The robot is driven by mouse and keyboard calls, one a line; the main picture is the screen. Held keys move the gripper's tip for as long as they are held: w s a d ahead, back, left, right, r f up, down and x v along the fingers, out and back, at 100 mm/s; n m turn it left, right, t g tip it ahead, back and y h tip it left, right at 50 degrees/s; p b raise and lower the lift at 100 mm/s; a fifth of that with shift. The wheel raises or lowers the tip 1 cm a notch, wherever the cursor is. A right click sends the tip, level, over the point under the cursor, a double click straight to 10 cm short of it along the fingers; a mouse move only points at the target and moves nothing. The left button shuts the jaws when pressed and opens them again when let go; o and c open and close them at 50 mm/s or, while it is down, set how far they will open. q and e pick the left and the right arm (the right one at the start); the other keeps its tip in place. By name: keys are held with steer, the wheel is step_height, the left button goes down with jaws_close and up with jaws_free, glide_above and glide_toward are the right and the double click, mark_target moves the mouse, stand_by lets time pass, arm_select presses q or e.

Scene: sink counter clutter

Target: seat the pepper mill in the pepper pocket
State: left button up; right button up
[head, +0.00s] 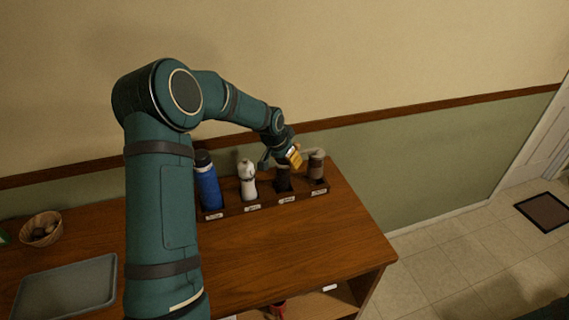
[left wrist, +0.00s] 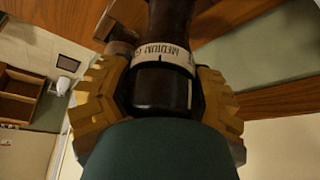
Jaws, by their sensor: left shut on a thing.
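The pepper mill (left wrist: 175,20) is dark brown with a white lettered band, and my left gripper (left wrist: 155,100) is shut on it, a yellow finger at each side. In the head view the dark mill (head: 283,182) stands roughly upright below the gripper (head: 291,157), at the third pocket from the left of a dark wooden rack (head: 265,205). Its lower end is hidden by the rack's labelled front; I cannot tell whether it rests on the pocket floor. My right gripper is not in view.
A blue bottle (head: 209,187) and a white shaker (head: 247,186) stand in the rack left of the mill; a grey-brown container (head: 316,168) stands to the right. The counter (head: 290,240) before the rack is clear.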

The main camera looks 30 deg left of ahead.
arm_select(q)
steer(key=o, duration=1.3)
steer(key=shift+s+a+f, duration=0.15)
steer(key=shift+s+f, duration=0.15)
steer(key=shift+f, duration=0.25)
steer(key=shift+s+a+f, duration=0.15)
steer(key=shift+s+f, duration=0.15)
steer(key=shift+f, duration=0.25)
steer(key=shift+c, duration=0.2)
steer(key=shift+r, duration=0.1)
steer(key=shift+s+a+r, duration=0.1)
steer(key=shift+a+r, duration=0.05)
steer(key=shift+r, duration=0.4)
steer(key=w+p+v, duration=0.1)
steer(key=v, duration=0.9)
steer(key=shift+r, duration=0.5)
